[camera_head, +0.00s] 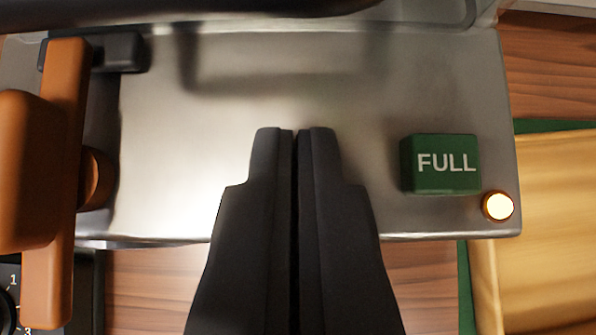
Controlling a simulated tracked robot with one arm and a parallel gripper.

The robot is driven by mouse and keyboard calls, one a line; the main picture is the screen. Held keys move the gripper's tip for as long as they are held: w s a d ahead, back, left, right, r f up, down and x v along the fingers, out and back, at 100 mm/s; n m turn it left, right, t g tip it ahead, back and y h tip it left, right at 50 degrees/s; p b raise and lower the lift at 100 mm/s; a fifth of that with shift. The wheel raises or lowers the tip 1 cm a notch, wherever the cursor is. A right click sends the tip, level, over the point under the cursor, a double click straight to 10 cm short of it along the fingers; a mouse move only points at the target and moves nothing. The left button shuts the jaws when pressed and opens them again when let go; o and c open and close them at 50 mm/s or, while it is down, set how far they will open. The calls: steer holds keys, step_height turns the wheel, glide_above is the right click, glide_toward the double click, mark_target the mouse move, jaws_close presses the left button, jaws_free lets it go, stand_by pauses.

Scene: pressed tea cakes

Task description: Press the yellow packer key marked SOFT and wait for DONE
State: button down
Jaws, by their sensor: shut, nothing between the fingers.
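My gripper (295,133) is shut and empty, its dark fingers reaching up the middle of the picture over the packer's metal plate (170,150). A green key (440,164) marked FULL sits on the plate to the right of my fingers, apart from them. A round lamp (498,206) glows pale amber at the plate's right corner, just below the green key. I see no yellow key marked SOFT and no DONE sign; my fingers cover the middle of the plate's front part.
An orange-brown lever-like part (55,180) stands at the left. A dial (10,300) with numbers shows at the lower left edge. A pale wooden tray (545,185) lies at the right. A dark part crosses the top. Wooden table (145,285) shows in front.

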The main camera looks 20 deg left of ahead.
steer(key=shift+s+f, duration=0.2)
steer(key=shift+f, duration=0.45)
steer(key=shift+r, duration=0.45)
step_height(320, 180, up, 4)
steer(key=shift+d+r, duration=0.15)
steer(key=shift+r, duration=0.1)
steer(key=v, duration=0.9)
steer(key=shift+b, duration=0.4)
steer(key=shift+s+r, duration=0.1)
steer(key=shift+r, duration=0.05)
